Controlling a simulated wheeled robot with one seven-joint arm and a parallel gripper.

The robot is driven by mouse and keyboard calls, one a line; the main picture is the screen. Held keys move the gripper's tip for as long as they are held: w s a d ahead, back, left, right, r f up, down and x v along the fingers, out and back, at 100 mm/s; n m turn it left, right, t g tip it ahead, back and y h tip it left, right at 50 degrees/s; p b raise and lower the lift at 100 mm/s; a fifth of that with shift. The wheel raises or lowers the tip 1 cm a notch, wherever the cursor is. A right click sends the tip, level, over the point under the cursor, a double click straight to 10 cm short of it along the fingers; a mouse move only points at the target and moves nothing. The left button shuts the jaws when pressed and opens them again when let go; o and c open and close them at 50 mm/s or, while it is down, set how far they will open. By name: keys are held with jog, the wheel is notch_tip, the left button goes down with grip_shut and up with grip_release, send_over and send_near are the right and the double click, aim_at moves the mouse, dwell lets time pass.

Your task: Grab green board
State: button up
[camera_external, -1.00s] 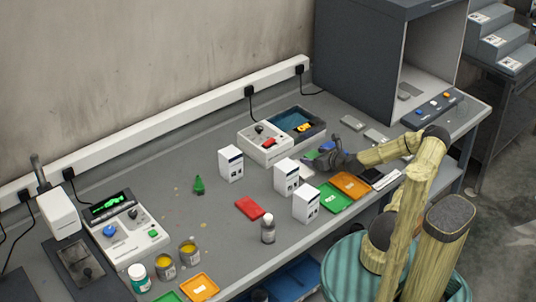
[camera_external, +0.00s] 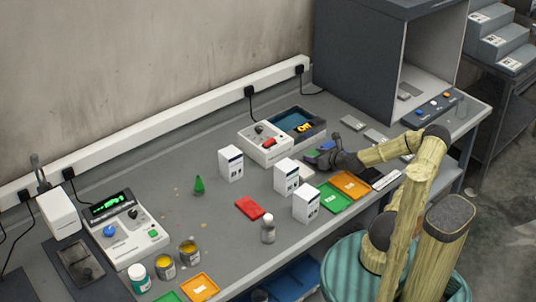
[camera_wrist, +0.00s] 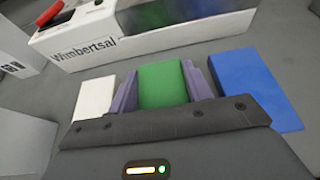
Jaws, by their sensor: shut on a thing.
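The green board (camera_wrist: 163,84) is a small flat-sided block. In the wrist view it sits between the two purple fingers of my gripper (camera_wrist: 160,88), which is shut on it. A blue board (camera_wrist: 257,86) lies close on the right and a white board (camera_wrist: 95,95) close on the left, both outside the fingers. In the external view my gripper (camera_external: 328,160) is low over the bench, in front of the white device. The green board (camera_external: 311,156) shows only as a small patch there, partly hidden by my gripper.
A white device (camera_external: 265,148) with a blue tray stands just beyond the boards. White boxes (camera_external: 286,176) stand to the left. Green (camera_external: 335,198) and orange trays (camera_external: 350,184) lie in front. A grey booth (camera_external: 365,70) stands at the back right.

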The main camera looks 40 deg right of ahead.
notch_tip(320, 180, up, 10)
jog(key=shift+f+b, duration=0.2)
jog(key=shift+b, duration=0.2)
